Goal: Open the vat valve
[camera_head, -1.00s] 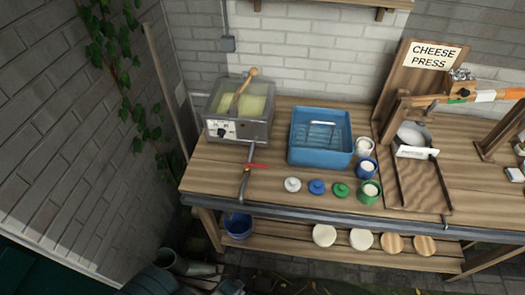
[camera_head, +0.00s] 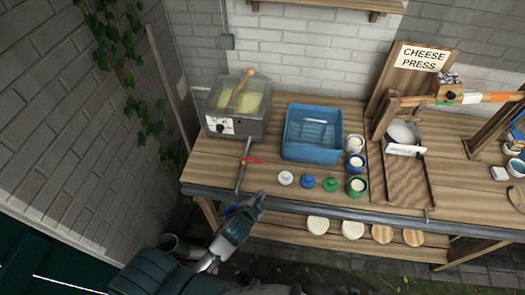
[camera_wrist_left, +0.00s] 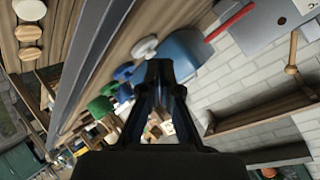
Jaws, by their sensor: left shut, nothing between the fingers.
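The vat (camera_head: 236,112), a grey box with pale yellow-green contents and a wooden paddle, stands at the table's back left. A thin pipe (camera_head: 242,175) runs from its base to the front edge. The valve's red handle (camera_head: 252,160) lies crosswise on this pipe; it also shows as a red strip (camera_wrist_left: 230,21) at the top of the left wrist view. My left gripper (camera_head: 256,199) is shut and empty at the table's front edge, near the pipe's outlet and apart from the red handle. Its fingers also show in the left wrist view (camera_wrist_left: 159,68). My right gripper is not visible.
A blue tub (camera_head: 313,151) stands right of the vat. White, blue and green lids (camera_head: 307,181) and small pots (camera_head: 355,163) lie before and beside it. The cheese press (camera_head: 405,135) is further right. A brick wall (camera_head: 70,150) bounds the left.

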